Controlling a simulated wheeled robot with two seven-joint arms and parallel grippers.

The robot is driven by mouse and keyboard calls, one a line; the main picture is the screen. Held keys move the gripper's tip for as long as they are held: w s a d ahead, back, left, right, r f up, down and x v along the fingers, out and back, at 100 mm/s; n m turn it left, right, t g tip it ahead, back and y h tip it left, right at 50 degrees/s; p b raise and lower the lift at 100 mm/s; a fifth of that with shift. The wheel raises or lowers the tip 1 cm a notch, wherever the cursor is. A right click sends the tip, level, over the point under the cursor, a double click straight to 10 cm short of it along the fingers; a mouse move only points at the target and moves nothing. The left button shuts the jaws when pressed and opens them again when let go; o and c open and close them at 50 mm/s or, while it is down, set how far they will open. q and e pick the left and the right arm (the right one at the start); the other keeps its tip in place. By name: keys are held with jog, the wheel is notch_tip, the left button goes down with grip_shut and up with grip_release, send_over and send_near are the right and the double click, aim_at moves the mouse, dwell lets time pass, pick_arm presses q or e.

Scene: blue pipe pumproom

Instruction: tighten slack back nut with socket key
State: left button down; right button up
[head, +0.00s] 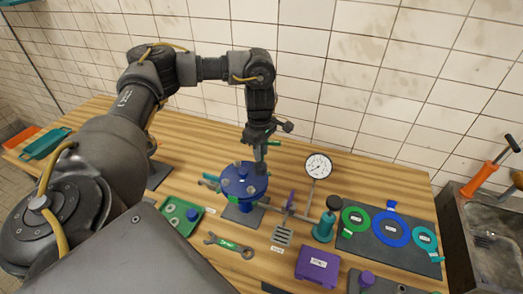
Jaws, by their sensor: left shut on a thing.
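A blue round flange (238,187) with several pale nuts on its top face stands on a dark base on the wooden bench. My left arm reaches over it from above. My left gripper (260,148) points down at the back right of the flange and is shut on what looks like the socket key (262,168), whose dark lower end is at the flange's back edge. The gripper and key hide the back nut, so I cannot tell whether the key sits on it. My right gripper is not in view.
A dial gauge (318,166) stands right of the flange. A wrench (230,245), green tray (180,216), purple box (317,267) and teal-based bottle (324,230) lie around the front. A dark mat (377,255) with coloured rings is at right. A tiled wall stands close behind.

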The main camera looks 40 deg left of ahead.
pick_arm(q)
jog(key=shift+r, duration=0.35)
dwell(0.3)
jog(key=shift+r, duration=1.75)
